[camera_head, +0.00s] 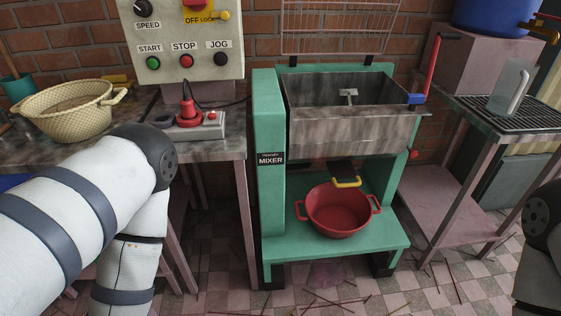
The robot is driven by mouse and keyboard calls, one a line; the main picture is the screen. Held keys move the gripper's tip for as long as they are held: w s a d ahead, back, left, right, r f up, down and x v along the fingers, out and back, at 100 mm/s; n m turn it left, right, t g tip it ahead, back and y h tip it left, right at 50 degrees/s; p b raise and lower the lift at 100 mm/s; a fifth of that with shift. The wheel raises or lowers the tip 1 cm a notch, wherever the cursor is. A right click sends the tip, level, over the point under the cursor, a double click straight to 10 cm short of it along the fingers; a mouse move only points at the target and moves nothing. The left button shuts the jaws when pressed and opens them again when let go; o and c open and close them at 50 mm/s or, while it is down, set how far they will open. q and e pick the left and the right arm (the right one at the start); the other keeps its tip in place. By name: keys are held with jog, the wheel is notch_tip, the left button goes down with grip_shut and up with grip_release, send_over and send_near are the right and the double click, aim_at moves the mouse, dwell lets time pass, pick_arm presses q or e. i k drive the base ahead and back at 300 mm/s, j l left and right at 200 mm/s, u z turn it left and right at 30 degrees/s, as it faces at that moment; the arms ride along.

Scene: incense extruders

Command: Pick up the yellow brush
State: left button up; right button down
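I cannot clearly make out a yellow brush. A small yellow item (116,78) lies on the left table behind the woven basket (62,112); it is partly hidden and too small to identify. A yellow handle (346,182) sits under the mixer trough, above the red basin. My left arm bends in the left foreground, its lower part running off the bottom edge. Part of my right arm shows at the right edge. Neither gripper is in view.
The green mixer (269,190) stands in the middle, with a red basin (338,210) on its lower shelf. A control box (185,45) and a pedestal switch (187,122) are at the left table. A rack table (515,114) stands right. Thin sticks litter the floor.

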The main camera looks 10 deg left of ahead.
aim_at(121, 81)
jog(key=u, duration=1.45)
jog(key=z, duration=1.05)
jog(key=j+z, duration=0.2)
jog(key=j, duration=0.45)
jog(key=k+j+z, duration=0.15)
jog(key=j, duration=0.45)
jog(key=k+j+z, duration=0.2)
jog(key=j, duration=0.4)
jog(key=k+j+z, duration=0.15)
jog(key=j, duration=0.45)
jog(key=k+j+z, duration=0.2)
jog(key=j, duration=0.4)
jog(key=k+j+z, duration=0.2)
jog(key=j, duration=0.35)
jog(key=k+j+z, duration=0.15)
jog(key=j, duration=0.35)
jog(key=k+j+z, duration=0.2)
jog(key=k+j, duration=0.2)
